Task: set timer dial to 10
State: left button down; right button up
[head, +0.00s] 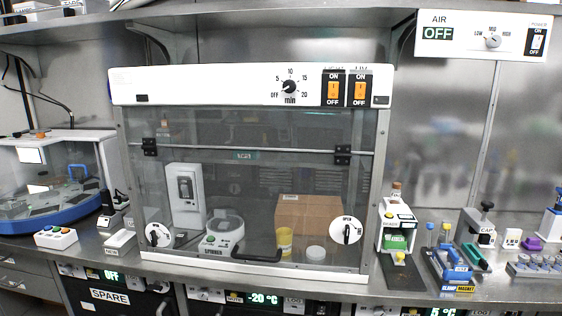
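The timer dial (289,87) is a small black knob on the white top panel (215,85) of a glass-fronted cabinet in the head view. Printed marks OFF, 5, 10, 15 and 20 run around it, with "min" below. The 10 mark is directly above the knob. The knob is too small to tell for certain which mark its pointer faces. Nothing covers the dial. Neither of my grippers is in view.
Two orange rocker switches (346,90) sit just right of the dial. The cabinet's clear front (250,130) is down, with round latches (346,233) at its lower corners. A blue-based machine (50,205) stands left; racks and small tools crowd the right bench.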

aim_at(289, 86)
jog(key=i+j+z, duration=0.25)
jog(key=i+j, duration=0.15)
jog(key=j, duration=0.25)
jog(key=i+j+z, duration=0.15)
jog(key=j, duration=0.25)
jog(key=i+j+z, duration=0.1)
jog(key=i+j, duration=0.15)
jog(key=i+j+z, duration=0.15)
jog(key=j, duration=0.35)
jog(key=i+j+z, duration=0.1)
jog(key=j, duration=0.3)
jog(key=i+j+z, duration=0.15)
jog(key=j, duration=0.3)
jog(key=i+j+z, duration=0.1)
jog(key=j, duration=0.35)
